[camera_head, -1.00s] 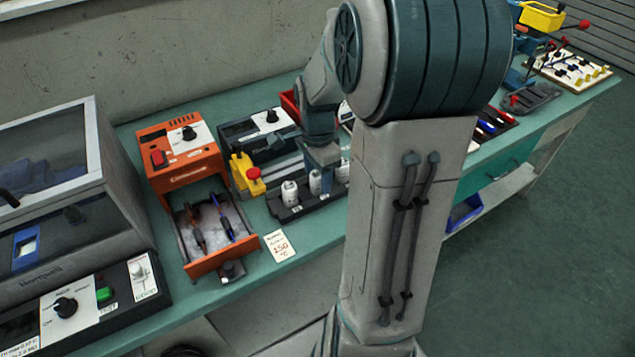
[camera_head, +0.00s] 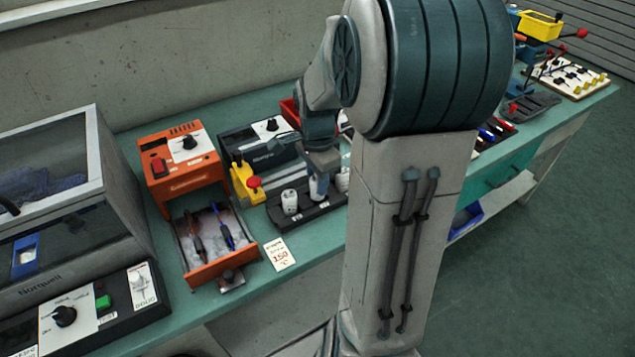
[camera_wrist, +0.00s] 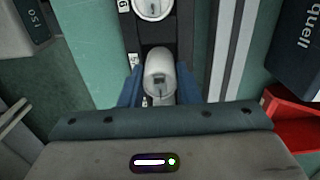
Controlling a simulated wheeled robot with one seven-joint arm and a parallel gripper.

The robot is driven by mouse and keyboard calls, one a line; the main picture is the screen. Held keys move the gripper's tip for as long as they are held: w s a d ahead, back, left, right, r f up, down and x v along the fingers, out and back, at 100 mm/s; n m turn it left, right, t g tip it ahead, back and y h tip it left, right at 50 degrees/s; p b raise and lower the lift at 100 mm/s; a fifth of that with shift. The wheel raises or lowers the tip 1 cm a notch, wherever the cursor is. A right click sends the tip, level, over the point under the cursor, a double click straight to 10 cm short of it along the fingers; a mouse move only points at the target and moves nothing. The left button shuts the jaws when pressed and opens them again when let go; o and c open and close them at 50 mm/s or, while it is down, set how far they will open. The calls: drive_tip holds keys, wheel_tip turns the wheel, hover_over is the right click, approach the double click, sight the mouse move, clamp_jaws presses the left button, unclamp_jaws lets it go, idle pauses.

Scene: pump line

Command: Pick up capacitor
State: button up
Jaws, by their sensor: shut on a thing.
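Several white cylindrical capacitors stand in a dark rack (camera_head: 322,213) on the bench in the head view. My gripper (camera_head: 318,183) is over the middle capacitor (camera_head: 316,190) and hides its top. In the wrist view this capacitor (camera_wrist: 160,76) lies between the two blue fingers of my gripper (camera_wrist: 160,88), which are shut on it. Whether it is clear of its seat I cannot tell. The left capacitor (camera_head: 290,202) stands beside it and also shows at the top of the wrist view (camera_wrist: 152,8). The right capacitor (camera_head: 343,180) is partly hidden by my arm.
A yellow fixture with a red knob (camera_head: 246,183) stands close left of the rack. An orange unit (camera_head: 183,172) has an open drawer (camera_head: 222,268) holding small parts. A clear-lidded machine (camera_head: 68,200) is at far left. A red bin (camera_wrist: 290,118) is near my gripper.

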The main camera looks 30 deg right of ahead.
drive_tip(key=r, duration=0.3)
drive_tip(key=shift+d+r, duration=0.15)
drive_tip(key=shift+d, duration=0.2)
drive_tip(key=s+d+r+p, duration=0.2)
drive_tip(key=d+r+p, duration=0.3)
drive_tip(key=d+r, duration=0.5)
drive_tip(key=shift+s+d+r, duration=0.3)
drive_tip(key=shift+s+r, duration=0.1)
drive_tip(key=shift+r, duration=0.25)
idle(0.6)
